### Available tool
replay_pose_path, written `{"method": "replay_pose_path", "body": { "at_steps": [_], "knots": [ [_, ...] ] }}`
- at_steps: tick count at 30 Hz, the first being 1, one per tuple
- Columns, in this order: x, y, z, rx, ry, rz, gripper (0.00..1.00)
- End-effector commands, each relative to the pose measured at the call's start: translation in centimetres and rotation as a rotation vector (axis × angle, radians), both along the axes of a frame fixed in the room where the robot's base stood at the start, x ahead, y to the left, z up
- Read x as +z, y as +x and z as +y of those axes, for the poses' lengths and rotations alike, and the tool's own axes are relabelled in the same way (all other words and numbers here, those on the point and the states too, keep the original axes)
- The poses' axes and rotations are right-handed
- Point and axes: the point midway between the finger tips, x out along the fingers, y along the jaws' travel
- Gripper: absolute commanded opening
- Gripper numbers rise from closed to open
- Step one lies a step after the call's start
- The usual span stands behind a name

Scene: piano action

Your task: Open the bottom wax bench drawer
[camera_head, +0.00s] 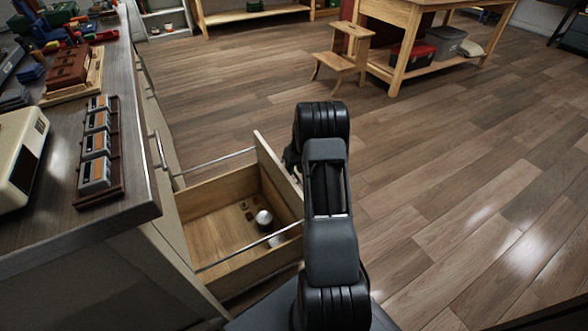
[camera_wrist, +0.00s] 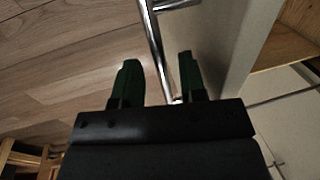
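A wooden drawer (camera_head: 212,228) of the bench (camera_head: 150,225) is pulled well out in the head view, with its inside in sight. My gripper is mostly hidden behind my arm in the head view, at the outer side of the drawer front (camera_head: 277,178). In the wrist view my gripper (camera_wrist: 158,75) has its two dark green fingers apart. A shiny metal bar handle (camera_wrist: 155,42) runs between them, nearer the right finger. The pale drawer front (camera_wrist: 222,45) stands just right of that finger. I cannot tell whether a finger touches the handle.
In the drawer lie a whitish cylinder (camera_head: 264,218) and small dark pieces. The bench top (camera_head: 60,195) holds a rack of labelled boxes (camera_head: 97,145) and a cream device (camera_head: 20,155). A step stool (camera_head: 343,55) and wooden table (camera_head: 405,45) stand behind. The floor on the right is clear.

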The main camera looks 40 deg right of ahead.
Motion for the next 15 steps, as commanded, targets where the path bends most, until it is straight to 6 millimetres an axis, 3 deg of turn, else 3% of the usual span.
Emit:
{"method": "replay_pose_path", "body": {
  "at_steps": [8,15],
  "knots": [
    [0.3,-0.1,-0.1,-0.001,0.001,0.002,0.38],
    [4.2,-0.1,-0.8,-0.001,0.000,0.000,0.38]
  ]
}}
